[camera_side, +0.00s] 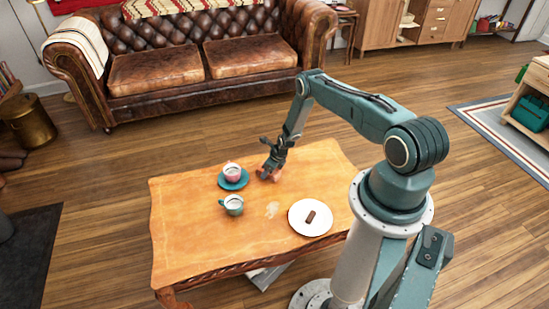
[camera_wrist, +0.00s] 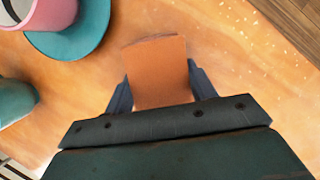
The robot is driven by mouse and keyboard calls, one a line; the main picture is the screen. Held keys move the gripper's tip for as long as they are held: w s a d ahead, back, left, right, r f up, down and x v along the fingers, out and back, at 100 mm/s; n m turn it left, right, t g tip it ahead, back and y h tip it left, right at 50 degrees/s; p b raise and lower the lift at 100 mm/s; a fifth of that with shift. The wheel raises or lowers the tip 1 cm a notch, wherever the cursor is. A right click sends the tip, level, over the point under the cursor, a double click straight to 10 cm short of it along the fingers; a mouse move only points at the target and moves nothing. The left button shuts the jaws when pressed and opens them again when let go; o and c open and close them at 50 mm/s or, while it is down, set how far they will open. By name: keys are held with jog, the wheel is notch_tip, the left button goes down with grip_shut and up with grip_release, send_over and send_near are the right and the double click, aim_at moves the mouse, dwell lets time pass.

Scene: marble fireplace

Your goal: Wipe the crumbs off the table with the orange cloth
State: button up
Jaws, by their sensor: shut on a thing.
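My gripper (camera_side: 270,173) is low over the far part of the wooden table (camera_side: 190,250). It is shut on the orange cloth (camera_wrist: 155,68), which shows as a folded block between the two fingers in the wrist view. In the side view the cloth (camera_side: 277,175) is small and partly hidden, at or very near the tabletop; I cannot tell if it touches. Pale crumbs (camera_wrist: 265,38) are scattered at the upper right of the wrist view, apart from the cloth. A pale patch (camera_side: 272,209) that looks like crumbs lies on the table nearer the side camera.
A pink cup (camera_side: 232,170) on a teal saucer (camera_side: 233,183) stands just left of my gripper. A teal cup (camera_side: 232,205) stands nearer the camera. A white plate (camera_side: 298,224) with a brown bar (camera_side: 310,217) lies at the right. The table's left part is bare.

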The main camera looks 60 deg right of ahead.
jog(key=shift+s+a, duration=0.6)
jog(key=shift+s, duration=0.05)
jog(key=shift+r, duration=4.1)
